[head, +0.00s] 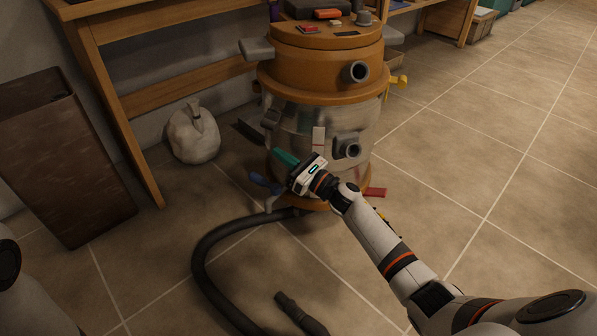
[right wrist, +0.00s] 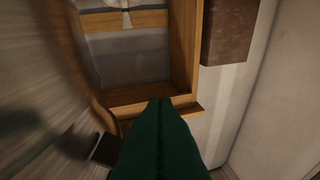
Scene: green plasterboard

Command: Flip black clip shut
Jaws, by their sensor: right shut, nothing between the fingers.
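An orange and metal shop vacuum (head: 323,70) stands on the tiled floor. A dark piece (head: 250,131) sticks out at the left of its metal drum; it may be the black clip, but I cannot tell its exact shape or whether it is open. My right gripper (head: 281,157), with teal fingers, is shut and empty in front of the drum's lower left. In the right wrist view the shut fingers (right wrist: 160,110) point forward, and a dark block (right wrist: 108,148) shows just left of them. I cannot tell whether they touch. My left gripper is out of view.
A black hose (head: 205,265) curls over the floor in front of the vacuum. A white bag (head: 193,135) lies by the wall, under a wooden workbench (head: 190,87). A brown bin (head: 65,150) stands at the left. The floor at right is clear.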

